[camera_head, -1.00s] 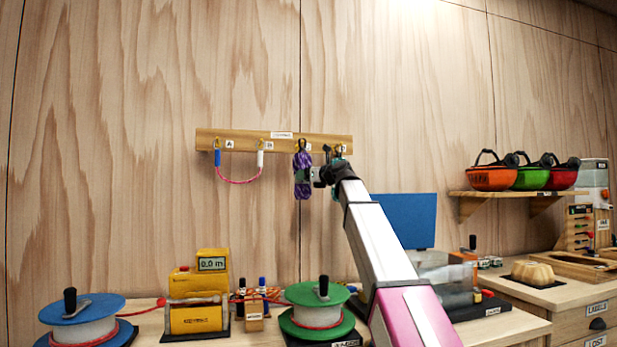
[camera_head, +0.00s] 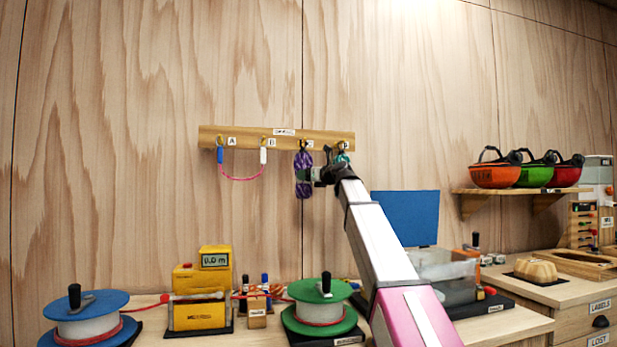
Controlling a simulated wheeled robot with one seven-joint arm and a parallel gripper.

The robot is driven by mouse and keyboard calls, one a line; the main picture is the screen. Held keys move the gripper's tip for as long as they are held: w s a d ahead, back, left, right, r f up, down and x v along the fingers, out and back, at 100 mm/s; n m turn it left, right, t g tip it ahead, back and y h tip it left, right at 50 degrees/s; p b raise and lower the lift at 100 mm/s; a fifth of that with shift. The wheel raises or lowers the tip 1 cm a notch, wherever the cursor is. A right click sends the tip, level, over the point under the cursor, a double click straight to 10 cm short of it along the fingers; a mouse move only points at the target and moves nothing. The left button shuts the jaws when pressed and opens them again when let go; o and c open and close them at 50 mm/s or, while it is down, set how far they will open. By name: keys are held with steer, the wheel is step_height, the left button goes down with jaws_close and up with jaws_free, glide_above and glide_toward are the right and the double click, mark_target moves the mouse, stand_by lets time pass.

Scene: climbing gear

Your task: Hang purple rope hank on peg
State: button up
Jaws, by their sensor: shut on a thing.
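The purple rope hank (camera_head: 303,173) is upright in front of the wooden peg rail (camera_head: 227,137) on the wall, its dark top loop at the height of the third peg from the left. I cannot tell whether the loop is around that peg. My gripper (camera_head: 316,174) is shut on the hank from its right side. A teal item (camera_head: 342,157) shows at the rightmost peg, partly hidden behind my gripper and wrist. A pink cord (camera_head: 241,179) with blue and white ends hangs between pegs A and B.
Below are a blue reel (camera_head: 87,316), a yellow meter box (camera_head: 200,290) and a green reel (camera_head: 319,308) on the bench. A blue panel (camera_head: 410,217) stands right of my arm. Helmets (camera_head: 495,175) sit on a shelf at right. The wall around the rail is clear.

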steer(key=o, duration=1.2)
steer(key=shift+c, duration=0.2)
steer(key=shift+s, duration=0.1)
